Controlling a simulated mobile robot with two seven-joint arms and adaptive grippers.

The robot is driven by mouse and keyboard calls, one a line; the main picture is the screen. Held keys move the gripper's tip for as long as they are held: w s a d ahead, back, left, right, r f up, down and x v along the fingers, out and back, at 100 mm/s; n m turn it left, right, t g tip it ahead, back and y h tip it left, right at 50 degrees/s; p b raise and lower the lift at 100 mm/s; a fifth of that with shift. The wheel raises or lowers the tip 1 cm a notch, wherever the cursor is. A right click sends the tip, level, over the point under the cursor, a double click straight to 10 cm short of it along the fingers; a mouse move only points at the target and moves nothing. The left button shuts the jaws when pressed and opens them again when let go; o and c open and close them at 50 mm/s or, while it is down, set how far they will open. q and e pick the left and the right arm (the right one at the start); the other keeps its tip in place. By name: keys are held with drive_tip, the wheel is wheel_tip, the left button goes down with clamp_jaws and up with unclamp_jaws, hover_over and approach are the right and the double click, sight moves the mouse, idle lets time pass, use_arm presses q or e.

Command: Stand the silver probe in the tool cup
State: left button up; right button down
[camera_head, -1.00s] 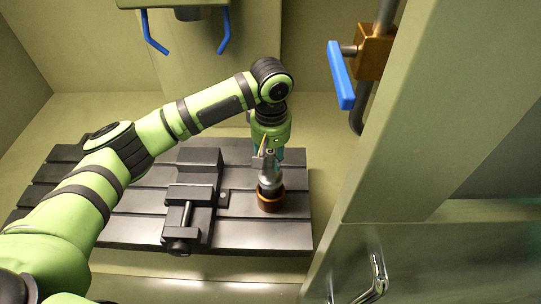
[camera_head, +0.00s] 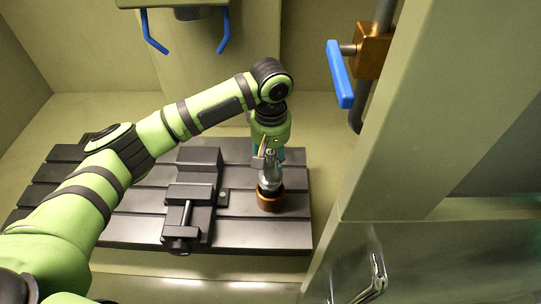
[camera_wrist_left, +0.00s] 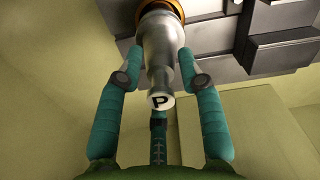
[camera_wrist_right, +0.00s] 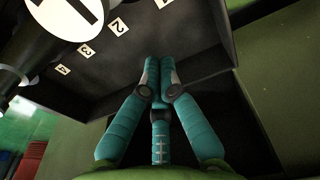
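The silver probe (camera_head: 269,170) stands upright over an orange-brown ring-shaped holder (camera_head: 269,203) on the slotted plate. In the left wrist view the probe (camera_wrist_left: 161,45) points its end marked P toward the camera, with the orange rim (camera_wrist_left: 157,5) beyond it. My left gripper (camera_wrist_left: 161,60) has a fingertip against each side of the probe's body. How deep the probe's lower end sits is hidden. My right gripper (camera_wrist_right: 160,72) is shut and empty, with its fingertips together. I cannot tell whether the orange holder is the tool cup.
A dark vise (camera_head: 188,205) stands left of the probe on the slotted plate (camera_head: 240,235). A blue-handled valve (camera_head: 340,75) and a wall are on the right. In the right wrist view a dark tray (camera_wrist_right: 150,45) carries numbered labels, with a large black part marked 1 (camera_wrist_right: 75,15).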

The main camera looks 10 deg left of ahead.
use_arm(q)
drive_tip(key=shift+o, duration=0.4)
drive_tip(key=o, duration=0.5)
drive_tip(key=shift+f, duration=0.1)
